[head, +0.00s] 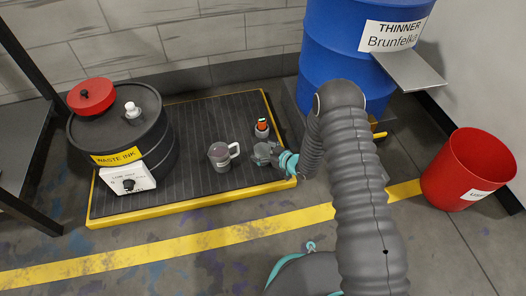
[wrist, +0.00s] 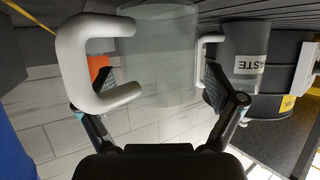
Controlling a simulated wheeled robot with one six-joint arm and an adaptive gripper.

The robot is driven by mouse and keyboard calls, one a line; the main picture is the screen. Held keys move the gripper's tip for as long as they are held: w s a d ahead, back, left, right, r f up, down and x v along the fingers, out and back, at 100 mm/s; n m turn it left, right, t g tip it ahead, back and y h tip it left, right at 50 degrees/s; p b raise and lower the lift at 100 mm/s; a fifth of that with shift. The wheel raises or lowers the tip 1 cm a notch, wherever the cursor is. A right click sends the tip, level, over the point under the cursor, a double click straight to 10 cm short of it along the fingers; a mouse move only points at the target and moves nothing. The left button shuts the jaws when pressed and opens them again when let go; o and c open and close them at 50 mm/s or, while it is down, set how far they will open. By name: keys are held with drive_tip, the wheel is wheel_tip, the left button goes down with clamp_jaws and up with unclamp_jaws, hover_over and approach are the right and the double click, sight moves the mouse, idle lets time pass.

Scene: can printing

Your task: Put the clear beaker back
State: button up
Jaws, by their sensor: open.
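The clear beaker (wrist: 165,60) fills the upper middle of the wrist view, which appears upside down. Its thick white handle (wrist: 72,62) is on the left. My gripper (wrist: 153,78) is open, with one finger on each side of the beaker; I cannot tell whether either finger touches it. In the head view my gripper (head: 268,154) is low at the right edge of the black ribbed platform (head: 190,115). The beaker is hard to make out there beside the gripper.
A grey WASTE jug (head: 219,156) stands close left of my gripper; it also shows in the wrist view (wrist: 240,45). The waste ink drum (head: 125,130), blue thinner drum (head: 335,50) and red bin (head: 465,170) stand around.

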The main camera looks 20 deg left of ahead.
drive_tip(key=shift+r, duration=0.2)
drive_tip(key=shift+s+d+r, duration=0.1)
drive_tip(key=shift+d, duration=0.15)
drive_tip(key=p+v, duration=0.1)
drive_tip(key=v, duration=1)
drive_tip(key=shift+d+p, duration=0.2)
drive_tip(key=shift+p, duration=0.1)
drive_tip(key=w+d+r+m+t+h, duration=0.1)
drive_tip(key=w+d+r+h, duration=0.25)
drive_tip(key=r, duration=0.35)
drive_tip(key=w+d+r+m+t+h, duration=0.1)
drive_tip(key=w+d+r+t+h, duration=0.1)
drive_tip(key=w+d+r, duration=0.4)
drive_tip(key=s+d+r+m+h, duration=0.2)
drive_tip(key=d+r, duration=0.3)
drive_tip(key=r, duration=0.3)
drive_tip(key=s+d+r+m+h, duration=0.2)
drive_tip(key=d+r+h, duration=0.15)
drive_tip(key=r, duration=0.45)
drive_tip(key=s+d+r+m+h, duration=0.1)
drive_tip(key=s+d+r+m, duration=0.1)
drive_tip(key=s+d+r, duration=0.3)
drive_tip(key=s+d+r+m+h, duration=0.1)
drive_tip(key=s+d+r+m, duration=0.15)
drive_tip(key=s+r, duration=0.45)
drive_tip(key=s+r+m+g, duration=0.2)
drive_tip(key=s+g, duration=0.1)
drive_tip(key=s, duration=1.6)
drive_tip(key=shift+d+y, duration=0.4)
